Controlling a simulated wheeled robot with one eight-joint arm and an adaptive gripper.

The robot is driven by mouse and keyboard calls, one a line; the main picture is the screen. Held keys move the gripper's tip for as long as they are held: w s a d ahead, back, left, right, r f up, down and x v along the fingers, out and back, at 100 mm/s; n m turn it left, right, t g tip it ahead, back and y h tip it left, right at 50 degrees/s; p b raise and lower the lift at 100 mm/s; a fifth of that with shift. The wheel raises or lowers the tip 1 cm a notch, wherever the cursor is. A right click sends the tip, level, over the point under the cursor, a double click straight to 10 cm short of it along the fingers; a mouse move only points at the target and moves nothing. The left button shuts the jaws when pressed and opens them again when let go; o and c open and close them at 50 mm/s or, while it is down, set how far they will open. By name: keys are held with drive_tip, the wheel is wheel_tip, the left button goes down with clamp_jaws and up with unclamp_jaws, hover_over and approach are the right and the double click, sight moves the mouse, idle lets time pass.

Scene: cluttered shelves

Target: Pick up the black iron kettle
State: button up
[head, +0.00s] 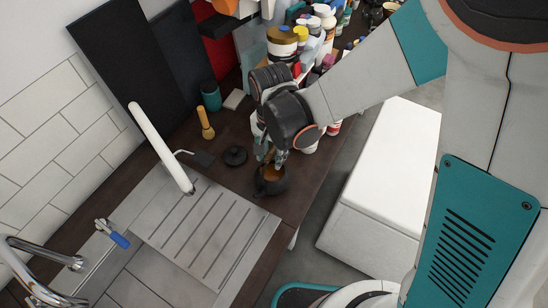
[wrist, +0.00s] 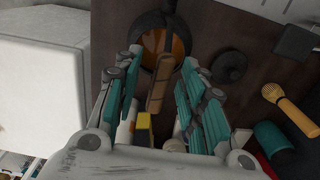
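The black iron kettle (head: 271,187) stands lidless on the dark brown counter, beside the grooved drainboard. Its orange-brown inside shows through the open top. In the wrist view, the kettle (wrist: 150,22) is at the top centre, and its brown handle (wrist: 158,88) extends down between my fingers. My gripper (head: 272,156) is just above the kettle, pointing down. In the wrist view, my gripper (wrist: 160,75) is open, with one teal-padded finger on each side of the handle and visible gaps. A round black lid (head: 236,155) lies on the counter nearby; it also shows in the wrist view (wrist: 229,66).
A wooden-headed brush (head: 205,124), a teal cup (head: 211,96) and a dark flat tool (head: 198,156) are near the lid. Crowded bottles and jars (head: 302,38) stand behind my gripper. A white box (head: 382,185) stands beyond the counter edge.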

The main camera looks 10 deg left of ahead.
clamp_jaws()
drive_tip(key=shift+r, duration=0.2)
idle(0.3)
